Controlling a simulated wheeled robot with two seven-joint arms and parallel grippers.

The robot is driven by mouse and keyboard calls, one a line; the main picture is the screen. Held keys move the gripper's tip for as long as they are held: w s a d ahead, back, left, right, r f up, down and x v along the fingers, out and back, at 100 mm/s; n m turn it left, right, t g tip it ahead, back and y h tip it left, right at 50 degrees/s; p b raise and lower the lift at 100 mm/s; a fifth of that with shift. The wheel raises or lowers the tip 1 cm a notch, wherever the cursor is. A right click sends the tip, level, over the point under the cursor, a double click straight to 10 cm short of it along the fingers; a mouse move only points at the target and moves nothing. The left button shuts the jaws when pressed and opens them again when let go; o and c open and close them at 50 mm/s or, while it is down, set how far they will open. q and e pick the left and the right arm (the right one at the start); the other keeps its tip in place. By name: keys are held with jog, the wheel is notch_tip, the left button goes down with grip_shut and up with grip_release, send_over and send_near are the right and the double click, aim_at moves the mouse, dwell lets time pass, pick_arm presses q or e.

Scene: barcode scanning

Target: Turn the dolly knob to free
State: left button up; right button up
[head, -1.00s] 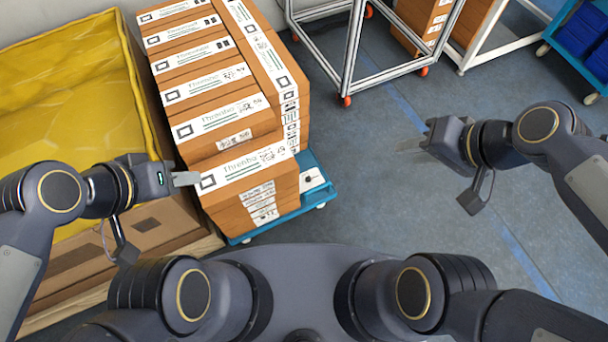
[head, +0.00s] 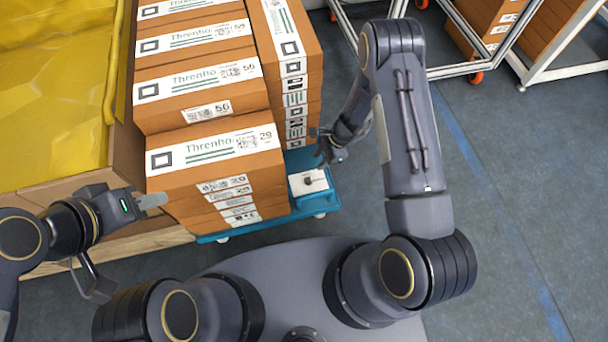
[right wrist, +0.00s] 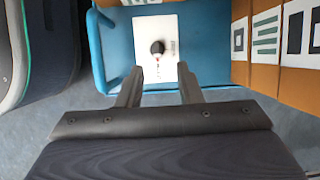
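The dolly (head: 318,201) is a blue platform loaded with stacked cartons. On its bare corner sits a white plate (head: 300,186) with a small dark knob (head: 308,180). In the right wrist view the dark round knob (right wrist: 158,47) is on the white plate (right wrist: 155,25), beyond and between my fingertips. My right gripper (head: 330,152) is above that corner; in its wrist view the two fingers (right wrist: 160,80) are apart with nothing between them. My left gripper (head: 152,200) is beside the front carton's left side; its finger opening cannot be made out.
Stacked brown cartons (head: 215,160) with white labels stand just left of the knob. A blue rail (right wrist: 98,50) borders the dolly. A large box with yellow lining (head: 55,90) is at the left. A white-framed cart (head: 450,70) is behind; floor at right is clear.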

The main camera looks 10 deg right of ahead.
aim_at(308, 178)
jog(key=b+x, duration=0.1)
jog(key=x, duration=0.2)
jog(key=b+x, duration=0.1)
jog(key=x, duration=0.3)
jog(key=d+x, duration=0.1)
jog(key=x, duration=0.3)
jog(key=shift+s+d+f+b, duration=0.1)
jog(key=shift+s+f+b, duration=0.1)
jog(key=shift+f+b, duration=0.2)
grip_shut()
